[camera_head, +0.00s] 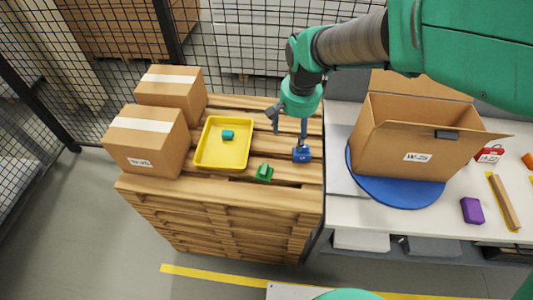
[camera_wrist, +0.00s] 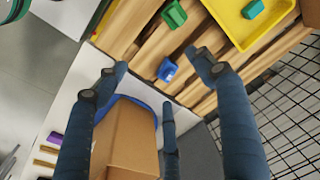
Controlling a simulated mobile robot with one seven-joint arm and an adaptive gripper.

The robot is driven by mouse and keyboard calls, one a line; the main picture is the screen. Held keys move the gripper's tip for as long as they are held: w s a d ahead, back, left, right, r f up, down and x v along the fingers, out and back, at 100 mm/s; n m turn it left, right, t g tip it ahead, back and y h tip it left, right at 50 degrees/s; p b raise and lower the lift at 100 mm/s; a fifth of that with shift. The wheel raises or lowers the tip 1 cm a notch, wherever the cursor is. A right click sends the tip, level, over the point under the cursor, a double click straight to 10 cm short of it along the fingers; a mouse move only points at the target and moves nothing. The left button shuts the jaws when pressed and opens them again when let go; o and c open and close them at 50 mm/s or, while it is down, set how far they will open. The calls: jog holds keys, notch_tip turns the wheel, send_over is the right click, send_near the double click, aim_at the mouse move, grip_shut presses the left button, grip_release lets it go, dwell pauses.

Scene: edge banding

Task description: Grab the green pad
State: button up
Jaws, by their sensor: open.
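A green block-like piece (camera_head: 264,172) with a raised part lies on the wooden pallet stack, in front of the yellow tray; the wrist view shows it at the top (camera_wrist: 174,14). A smaller teal-green piece (camera_head: 228,134) lies inside the yellow tray (camera_head: 203,160), and it also shows in the wrist view (camera_wrist: 252,9). I cannot tell which is the pad. My gripper (camera_head: 288,130) is open and empty above the pallet's right part, its fingers spread wide in the wrist view (camera_wrist: 160,72). It is right of both green pieces, apart from them.
A blue piece (camera_head: 301,155) lies on the pallet under my gripper. Two cardboard boxes (camera_head: 145,140) stand left of the tray. On the right, an open carton (camera_head: 400,150) sits on a blue disc (camera_head: 395,195) on a white table. A mesh fence stands behind.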

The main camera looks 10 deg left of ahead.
jog(key=g, duration=0.1)
send_over(264, 167)
notch_tip(264, 167, down, 12)
jog(key=shift+s+r+h, duration=0.15)
jog(key=shift+r+h, duration=0.05)
jog(key=shift+h, duration=0.1)
jog(key=shift+f, duration=0.1)
jog(key=shift+f+b, duration=0.55)
jog(key=shift+f, duration=3.6)
jog(key=shift+f, duration=0.1)
jog(key=shift+d+f+b, duration=0.1)
jog(key=shift+f+b, duration=0.5)
jog(key=shift+f, duration=1.95)
grip_shut()
